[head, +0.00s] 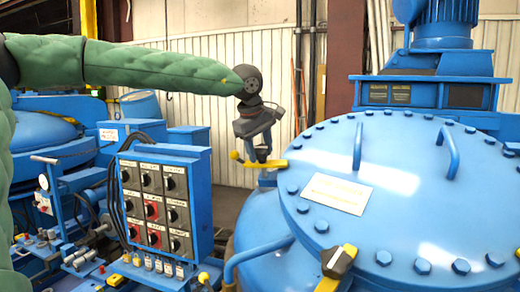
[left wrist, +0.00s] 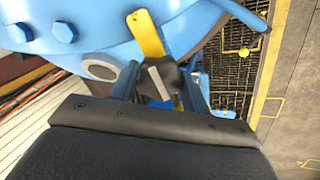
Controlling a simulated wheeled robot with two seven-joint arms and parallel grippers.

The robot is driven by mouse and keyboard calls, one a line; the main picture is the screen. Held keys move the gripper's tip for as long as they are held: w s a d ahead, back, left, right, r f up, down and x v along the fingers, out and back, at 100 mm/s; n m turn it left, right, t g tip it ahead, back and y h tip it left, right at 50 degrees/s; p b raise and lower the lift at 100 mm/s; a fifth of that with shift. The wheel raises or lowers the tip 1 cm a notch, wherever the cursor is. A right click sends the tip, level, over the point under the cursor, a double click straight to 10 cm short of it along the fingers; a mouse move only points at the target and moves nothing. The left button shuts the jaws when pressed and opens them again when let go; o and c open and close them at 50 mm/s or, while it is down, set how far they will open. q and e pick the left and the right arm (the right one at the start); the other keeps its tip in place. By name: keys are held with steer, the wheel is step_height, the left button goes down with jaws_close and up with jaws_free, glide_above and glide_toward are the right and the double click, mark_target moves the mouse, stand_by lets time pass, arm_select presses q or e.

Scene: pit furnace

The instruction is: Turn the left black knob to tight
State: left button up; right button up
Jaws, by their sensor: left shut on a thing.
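The left black knob (left wrist: 166,78) sits between the two fingers of my left gripper (left wrist: 160,88) in the left wrist view, with a pale stripe on it and a yellow bar (left wrist: 147,34) running out past it. In the head view my left gripper (head: 261,154) points down at the left edge of the big blue lid, and a yellow bar (head: 274,163) shows at its fingertips. The knob is largely hidden there by the fingers. My left gripper is shut on the knob. A second black knob (head: 338,261) on a yellow mount stands at the lid's front edge. My right gripper is not in view.
The blue bolted lid (head: 400,200) with raised handles fills the right side. A blue control panel (head: 158,200) with several black dials stands left of the gripper. A blue motor housing (head: 440,65) is behind the lid. A floor grating (left wrist: 240,60) shows in the left wrist view.

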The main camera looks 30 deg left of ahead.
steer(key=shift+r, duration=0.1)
arm_select(q)
steer(key=o, duration=1)
steer(key=shift+r, duration=0.1)
steer(key=b+v, duration=0.1)
steer(key=v, duration=0.6)
steer(key=shift+r+b, duration=0.3)
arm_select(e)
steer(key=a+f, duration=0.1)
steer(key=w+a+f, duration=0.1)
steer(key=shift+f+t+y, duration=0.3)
arm_select(q)
steer(key=shift+s+f, duration=0.15)
steer(key=shift+s, duration=0.05)
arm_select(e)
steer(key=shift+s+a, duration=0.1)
